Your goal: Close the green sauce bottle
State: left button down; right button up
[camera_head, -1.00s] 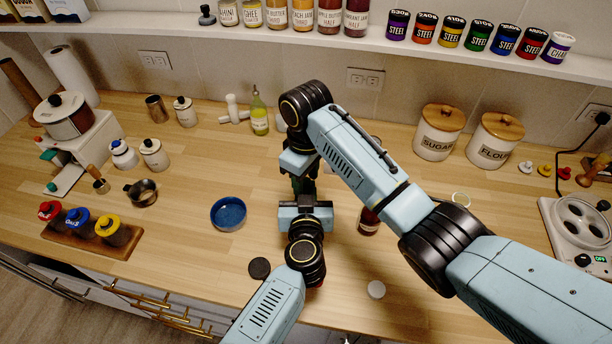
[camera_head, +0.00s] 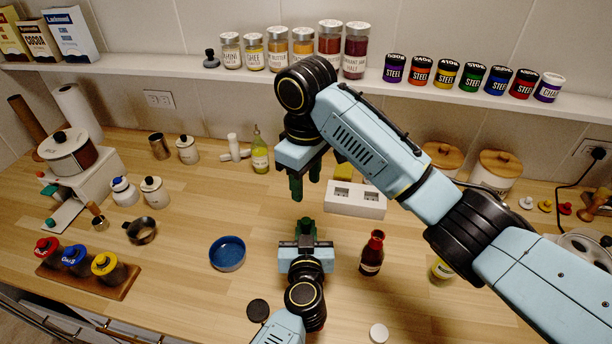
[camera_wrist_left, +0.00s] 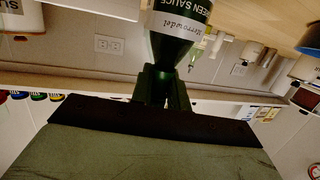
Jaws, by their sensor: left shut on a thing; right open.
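The green sauce bottle (camera_wrist_left: 183,28) shows in the left wrist view with a white label, which reads upside down there. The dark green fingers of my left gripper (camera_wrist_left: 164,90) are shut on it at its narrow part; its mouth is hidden. In the head view my left gripper (camera_head: 304,232) is low over the counter, and its dark green fingers cannot be told apart from the bottle. My right gripper (camera_head: 306,182) is above and just behind it, open, fingers pointing down, apart from the left one. I cannot tell whether it holds a cap.
A red sauce bottle (camera_head: 372,253) stands right of my left gripper. A blue bowl (camera_head: 227,253) is to the left. A black disc (camera_head: 258,310) and a white disc (camera_head: 378,333) lie near the front edge. A white block (camera_head: 356,201) stands behind the grippers.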

pick_arm(q)
jog(key=shift+s+a+f, duration=0.1)
jog(key=shift+s+f, duration=0.05)
jog(key=shift+f, duration=0.2)
pick_arm(e)
jog(key=shift+r, duration=0.3)
pick_arm(q)
jog(key=c, duration=1.5)
grip_release()
jog(key=shift+o, duration=1)
jog(key=shift+r, duration=0.2)
jog(key=shift+s+r+p, duration=0.35)
jog(key=shift+s+r, duration=0.1)
jog(key=shift+s, duration=1.7)
jog(key=shift+s+r+p, duration=0.35)
jog(key=shift+s+r, duration=0.1)
jog(key=shift+s, duration=1.7)
jog(key=shift+s+r+p, duration=0.35)
jog(key=shift+s+r, duration=0.1)
jog(key=shift+s, duration=1.7)
pick_arm(e)
jog(key=shift+r, duration=1)
